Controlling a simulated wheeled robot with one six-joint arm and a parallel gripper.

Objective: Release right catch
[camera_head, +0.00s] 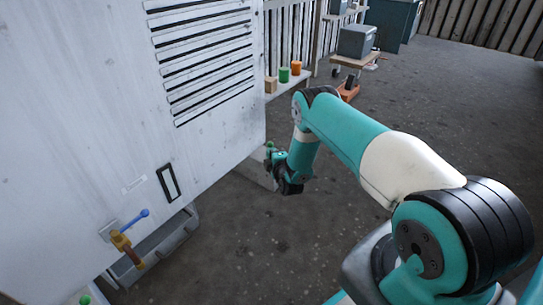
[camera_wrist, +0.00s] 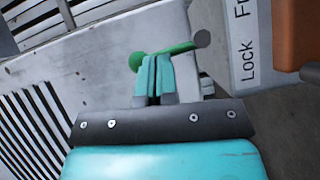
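A green catch handle (camera_wrist: 180,48) shows in the wrist view, with a round green knob at its left end and a grey round end at its right. My gripper (camera_wrist: 155,62) has its two teal fingers side by side with only a thin dark slit between them. The fingertips overlap the handle beside the green knob; I cannot tell whether they touch it. In the head view my gripper (camera_head: 274,160) is at the right edge of the white housing (camera_head: 100,90), and a bit of green (camera_head: 269,145) shows above it.
A label (camera_wrist: 245,45) reads "Lock" and "Fr…". Open floor lies right.

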